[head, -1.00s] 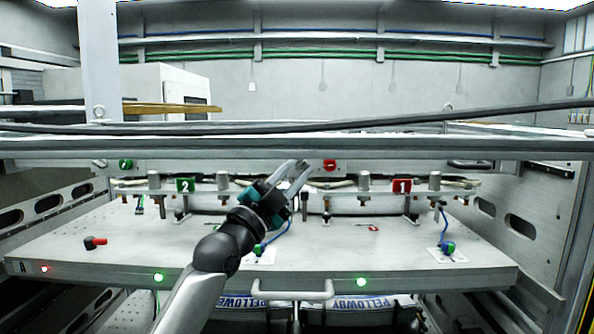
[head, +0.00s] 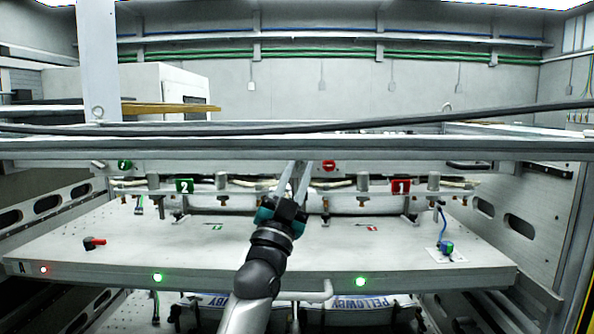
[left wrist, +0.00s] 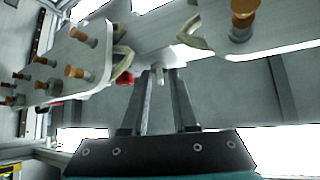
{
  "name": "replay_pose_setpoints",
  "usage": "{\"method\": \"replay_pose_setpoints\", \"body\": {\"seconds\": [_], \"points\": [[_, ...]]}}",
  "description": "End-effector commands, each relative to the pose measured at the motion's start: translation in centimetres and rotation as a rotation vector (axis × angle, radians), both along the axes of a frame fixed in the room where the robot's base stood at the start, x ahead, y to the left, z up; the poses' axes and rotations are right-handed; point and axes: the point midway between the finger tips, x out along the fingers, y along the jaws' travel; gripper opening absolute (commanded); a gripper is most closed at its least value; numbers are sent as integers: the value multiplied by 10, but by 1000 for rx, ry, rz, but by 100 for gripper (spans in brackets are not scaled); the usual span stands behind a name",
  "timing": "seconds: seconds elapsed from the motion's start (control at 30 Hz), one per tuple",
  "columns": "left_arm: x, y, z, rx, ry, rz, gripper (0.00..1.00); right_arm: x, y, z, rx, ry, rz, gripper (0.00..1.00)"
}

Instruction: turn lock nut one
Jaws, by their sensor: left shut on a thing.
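My left gripper (head: 297,168) is raised at the middle of the rack, between the green sign 2 (head: 185,185) and the red sign 1 (head: 400,186). In the left wrist view its fingers (left wrist: 161,75) are shut on a small grey metal stub (left wrist: 158,78) under a pale metal bar. I cannot tell whether this stub is lock nut one, as no number shows on it. My right gripper is in neither view.
The grey tabletop (head: 350,255) spans the front, with a red-and-black piece (head: 95,242) at left and a blue cable connector (head: 445,247) at right. A red knob (head: 329,166) sits close right of the gripper.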

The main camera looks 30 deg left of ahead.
Motion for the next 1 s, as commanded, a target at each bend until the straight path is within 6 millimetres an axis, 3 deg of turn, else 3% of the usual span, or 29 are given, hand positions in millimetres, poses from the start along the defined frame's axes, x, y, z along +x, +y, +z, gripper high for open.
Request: {"method": "replay_pose_setpoints", "body": {"seconds": [0.5, 1.0], "points": [[3, -3, -2, -303, -177, -2, 0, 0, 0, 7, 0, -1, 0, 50], [3, -3, -3, -360, -214, -1, 0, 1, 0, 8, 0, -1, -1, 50]]}}
